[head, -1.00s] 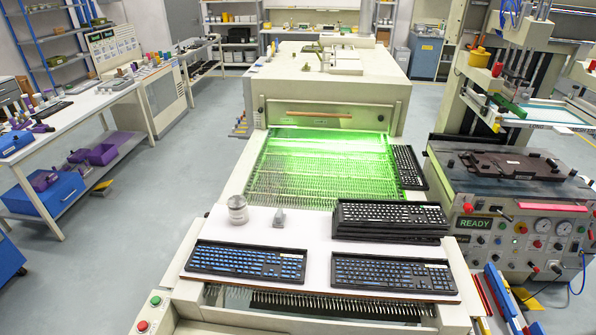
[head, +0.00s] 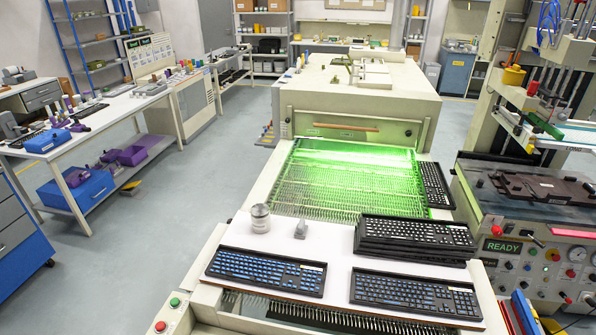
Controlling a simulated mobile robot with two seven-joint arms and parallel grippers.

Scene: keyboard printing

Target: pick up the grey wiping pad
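A small grey block (head: 301,229) stands on the white board (head: 330,236) in front of the green-lit mesh belt; it may be the grey wiping pad, but it is too small to be sure. A round metal tin (head: 260,218) stands just left of it, apart from it. Neither of my grippers shows in the head view, and nothing touches the grey block.
Two keyboards lie on the board's front part, one at left (head: 266,271) and one at right (head: 415,294). A keyboard stack (head: 415,236) stands behind the right one.

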